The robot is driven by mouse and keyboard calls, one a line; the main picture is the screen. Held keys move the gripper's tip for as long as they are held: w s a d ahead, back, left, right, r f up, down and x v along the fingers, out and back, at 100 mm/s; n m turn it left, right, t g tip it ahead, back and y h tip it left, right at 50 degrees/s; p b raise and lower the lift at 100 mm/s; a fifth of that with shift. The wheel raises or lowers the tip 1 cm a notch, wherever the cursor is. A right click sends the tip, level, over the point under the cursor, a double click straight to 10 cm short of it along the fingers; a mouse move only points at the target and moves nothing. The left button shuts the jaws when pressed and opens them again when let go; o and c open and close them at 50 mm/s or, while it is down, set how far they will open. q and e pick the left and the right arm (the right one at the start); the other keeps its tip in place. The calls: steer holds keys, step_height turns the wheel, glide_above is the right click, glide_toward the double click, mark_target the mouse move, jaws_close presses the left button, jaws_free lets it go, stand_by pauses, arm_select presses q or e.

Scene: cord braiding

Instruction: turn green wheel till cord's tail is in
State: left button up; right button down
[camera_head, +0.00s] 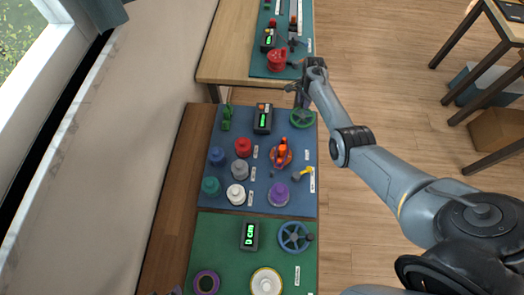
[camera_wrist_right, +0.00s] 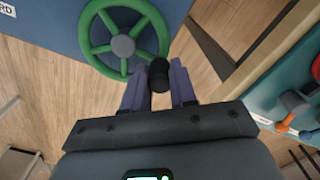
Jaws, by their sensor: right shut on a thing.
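The green wheel (camera_head: 303,119) is at the far right corner of the blue board, partly under my right gripper. In the right wrist view the green wheel (camera_wrist_right: 112,38) shows its spokes, grey hub and a black handle knob (camera_wrist_right: 159,73) at its rim. My right gripper (camera_wrist_right: 158,90) has its two purple fingers shut on this knob, one on either side. It also shows small in the head view (camera_head: 301,93). A small dark tip at the bottom edge of the head view may be my left gripper (camera_head: 174,291); its jaws do not show. I cannot make out the cord's tail.
The blue board (camera_head: 221,194) also holds a display box (camera_head: 263,118), an orange device (camera_head: 281,154), a yellow-handled lever (camera_head: 302,174) and several coloured spools. A green board (camera_head: 215,240) with a blue wheel (camera_head: 294,237) is nearer. A teal board (camera_head: 275,10) lies beyond a gap.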

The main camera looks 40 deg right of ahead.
stand_by(0.3)
steer(key=c, duration=0.8)
jaws_free()
steer(key=shift+r, duration=0.1)
